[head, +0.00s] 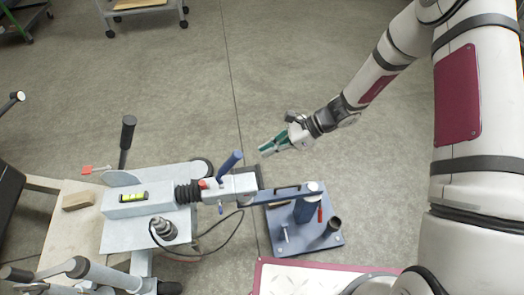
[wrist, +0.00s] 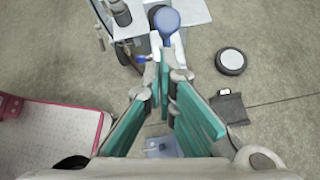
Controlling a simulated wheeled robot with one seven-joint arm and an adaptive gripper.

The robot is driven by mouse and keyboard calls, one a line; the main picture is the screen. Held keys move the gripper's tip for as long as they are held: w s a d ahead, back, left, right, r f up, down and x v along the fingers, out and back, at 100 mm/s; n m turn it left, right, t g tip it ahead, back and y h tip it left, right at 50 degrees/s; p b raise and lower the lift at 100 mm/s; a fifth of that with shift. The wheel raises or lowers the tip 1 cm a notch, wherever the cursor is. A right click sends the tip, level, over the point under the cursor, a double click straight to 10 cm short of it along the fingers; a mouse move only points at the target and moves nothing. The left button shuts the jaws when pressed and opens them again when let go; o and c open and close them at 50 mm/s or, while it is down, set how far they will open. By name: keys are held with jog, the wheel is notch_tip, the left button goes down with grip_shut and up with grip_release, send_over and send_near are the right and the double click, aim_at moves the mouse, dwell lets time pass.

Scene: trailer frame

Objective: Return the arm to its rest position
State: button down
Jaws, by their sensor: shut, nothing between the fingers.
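My arm reaches in from the right in the head view, bent at the elbow. My gripper (head: 264,151), with its green finger pads, is shut and empty above the floor, up and to the right of the trailer coupling (head: 232,187). In the wrist view my gripper (wrist: 164,68) has its fingertips together with nothing between them. The blue lever (head: 230,165) on the coupling also shows beyond the fingertips in the wrist view (wrist: 167,18). My fingers look apart from it.
A blue stand (head: 307,232) with a post is right of the coupling. The grey trailer frame (head: 150,200) carries a spirit level (head: 133,197). A wood block (head: 78,201) lies at left. A cart (head: 145,5) stands at the top. Floor above the gripper is clear.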

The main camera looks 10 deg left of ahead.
jog(key=shift+w+d+r, duration=0.1)
jog(key=shift+d+r, duration=0.15)
jog(key=shift+d, duration=0.2)
